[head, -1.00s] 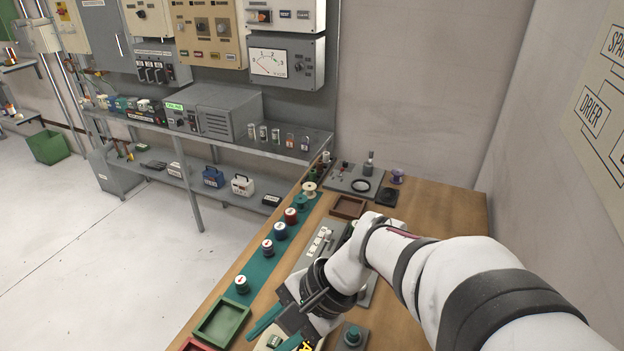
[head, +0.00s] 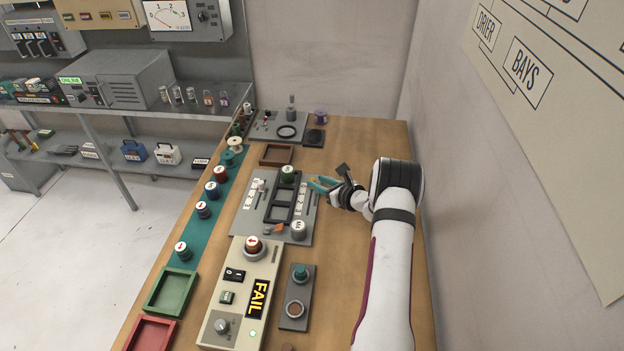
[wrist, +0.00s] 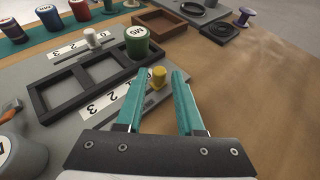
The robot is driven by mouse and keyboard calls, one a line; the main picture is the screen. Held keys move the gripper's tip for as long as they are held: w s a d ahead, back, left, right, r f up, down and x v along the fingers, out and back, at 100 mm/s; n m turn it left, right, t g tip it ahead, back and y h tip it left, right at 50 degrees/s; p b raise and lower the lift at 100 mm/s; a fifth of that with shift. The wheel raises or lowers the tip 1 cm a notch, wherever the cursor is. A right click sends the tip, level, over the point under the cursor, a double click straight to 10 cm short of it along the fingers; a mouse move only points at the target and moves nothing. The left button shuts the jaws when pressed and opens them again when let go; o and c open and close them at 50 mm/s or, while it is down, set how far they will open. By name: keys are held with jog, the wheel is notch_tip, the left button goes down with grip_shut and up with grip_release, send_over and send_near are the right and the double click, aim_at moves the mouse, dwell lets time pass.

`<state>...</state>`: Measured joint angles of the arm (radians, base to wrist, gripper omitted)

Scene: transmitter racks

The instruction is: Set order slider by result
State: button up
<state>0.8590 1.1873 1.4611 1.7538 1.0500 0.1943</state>
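A grey board (head: 247,222) carries two number strips and a black three-compartment frame (wrist: 87,79). A yellow slider knob (wrist: 158,77) stands near the far end of the right strip (wrist: 104,103). A white slider knob (wrist: 93,38) stands on the left strip, toward its far end. A green-bodied canister (wrist: 137,42) is at the frame's far compartment. My gripper (wrist: 157,84) is open, its teal fingers either side of the yellow knob; contact cannot be told. The head view shows my gripper (head: 318,184) at the board's right edge. A tester (head: 241,300) displays FAIL.
A grey canister (head: 298,231) and an orange piece (head: 280,229) are on the board's near part. Several canisters line the green strip (head: 190,235) at left. Green (head: 170,292) and red (head: 150,335) trays lie near left. Bare wood (head: 350,140) lies right of the board.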

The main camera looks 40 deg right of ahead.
aim_at(314, 180)
jog(key=shift+x, duration=1.85)
jog(key=shift+c, duration=0.2)
grip_shut()
